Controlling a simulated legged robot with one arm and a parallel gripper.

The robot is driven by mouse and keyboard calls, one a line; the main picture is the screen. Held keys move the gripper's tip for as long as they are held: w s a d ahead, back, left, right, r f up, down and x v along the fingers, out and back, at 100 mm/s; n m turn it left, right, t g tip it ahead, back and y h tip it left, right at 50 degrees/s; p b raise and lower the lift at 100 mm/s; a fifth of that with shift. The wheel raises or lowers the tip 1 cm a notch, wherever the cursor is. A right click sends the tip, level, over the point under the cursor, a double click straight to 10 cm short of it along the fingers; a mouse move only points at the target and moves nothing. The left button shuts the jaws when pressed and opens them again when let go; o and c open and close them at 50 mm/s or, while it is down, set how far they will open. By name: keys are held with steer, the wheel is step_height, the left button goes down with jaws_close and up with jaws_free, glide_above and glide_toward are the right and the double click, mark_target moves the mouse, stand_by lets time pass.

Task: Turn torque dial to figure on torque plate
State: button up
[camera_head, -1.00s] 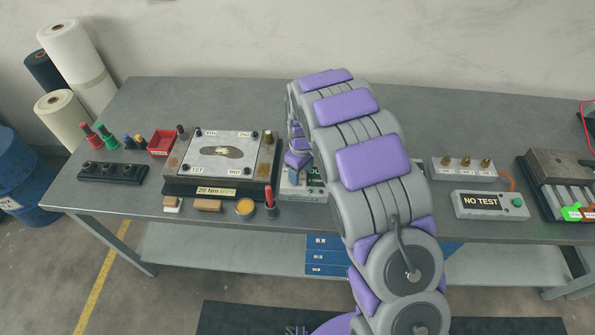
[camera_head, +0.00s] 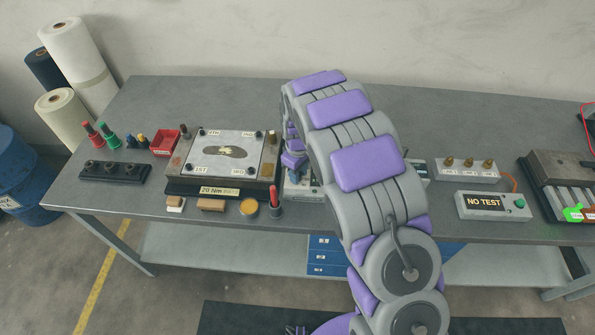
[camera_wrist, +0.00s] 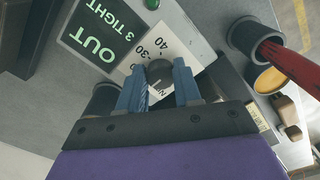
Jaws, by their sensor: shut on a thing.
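The torque dial (camera_wrist: 160,73) is a dark round knob on a white scale card (camera_wrist: 168,45) in the wrist view. The figures 30 and 40 show on the card; its lower part is hidden by my fingers. My gripper (camera_wrist: 158,78) has its two blue fingers shut on the knob, one on each side. I cannot tell which figure the knob points to. The torque plate (camera_head: 220,191) reads 20 Nm on the front of the fixture left of my arm in the head view. There, my arm hides the dial and most of its grey box (camera_head: 299,192).
A screen (camera_wrist: 108,35) beside the dial reads OUT, 3 TIGHT. The sole fixture (camera_head: 178,184) stands close left of my gripper. A red-handled tool (camera_head: 275,202) stands upright in a cup near the front edge. A box reading NO TEST (camera_head: 493,206) is at right.

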steer(key=shift+a+m+p, duration=0.1)
steer(key=shift+m+p, duration=0.2)
steer(key=m+p, duration=0.2)
steer(key=m, duration=0.1)
steer(key=shift+w+r, duration=0.1)
steer(key=shift+r, duration=0.05)
steer(key=m+p, duration=0.2)
steer(key=m, duration=0.3)
steer(key=shift+a, duration=0.1)
steer(key=shift+w, duration=0.1)
stand_by(0.4)
steer(key=o, duration=1)
steer(key=shift+a+f, duration=0.1)
steer(key=shift+f, duration=0.1)
steer(key=shift+o, duration=0.2)
